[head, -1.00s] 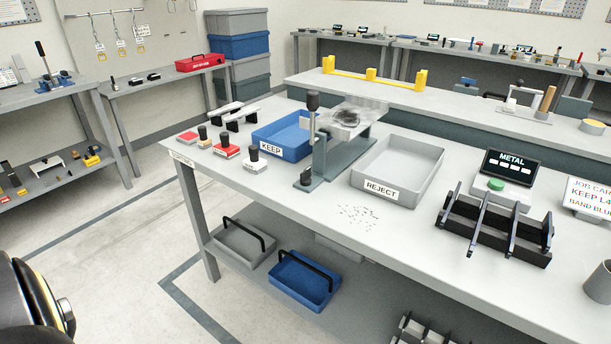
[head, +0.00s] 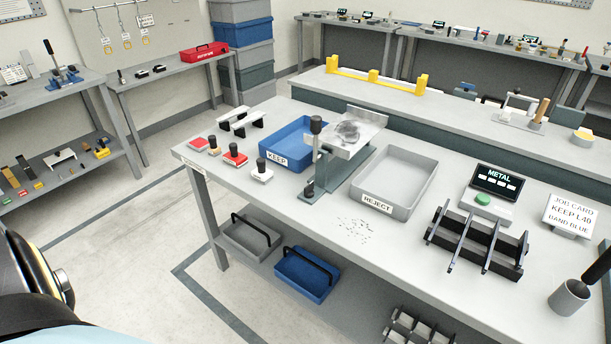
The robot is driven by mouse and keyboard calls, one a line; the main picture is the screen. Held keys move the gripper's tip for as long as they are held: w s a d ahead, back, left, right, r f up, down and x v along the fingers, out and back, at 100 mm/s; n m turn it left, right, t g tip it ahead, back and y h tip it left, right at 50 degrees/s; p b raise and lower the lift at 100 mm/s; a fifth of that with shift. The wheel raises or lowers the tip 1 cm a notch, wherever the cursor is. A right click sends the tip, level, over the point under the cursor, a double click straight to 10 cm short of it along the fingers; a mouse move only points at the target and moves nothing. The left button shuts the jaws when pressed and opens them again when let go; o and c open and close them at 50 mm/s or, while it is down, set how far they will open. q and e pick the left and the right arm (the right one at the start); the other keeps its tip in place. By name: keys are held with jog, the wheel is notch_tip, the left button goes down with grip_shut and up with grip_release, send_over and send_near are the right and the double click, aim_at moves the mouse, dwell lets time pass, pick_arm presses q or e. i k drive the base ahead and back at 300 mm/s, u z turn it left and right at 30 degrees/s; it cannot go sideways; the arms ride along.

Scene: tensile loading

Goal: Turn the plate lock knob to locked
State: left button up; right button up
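A grey stand with a tilted metal plate (head: 352,132) is on the workbench between the blue KEEP tray (head: 290,167) and the grey REJECT tray (head: 392,212). The plate has a dark smudged patch. An upright post with a black knob (head: 316,124) rises at its front left. A small dark knob-like part (head: 308,188) sits low at the foot of the stand. I cannot tell which is the plate lock knob, nor read a locked or unlocked mark. Neither of my grippers shows; only part of my arm is at the lower left.
Several black-knobbed blocks, such as a red one (head: 235,159), stand at the bench's left. A black rack (head: 477,240), METAL display (head: 497,182), job card (head: 570,215) and grey cup (head: 568,298) are at the right. Open floor lies front left.

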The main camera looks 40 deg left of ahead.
aim_at(308, 192)
jog(key=u, duration=2.6)
jog(key=i, duration=2.15)
jog(key=z, duration=1.4)
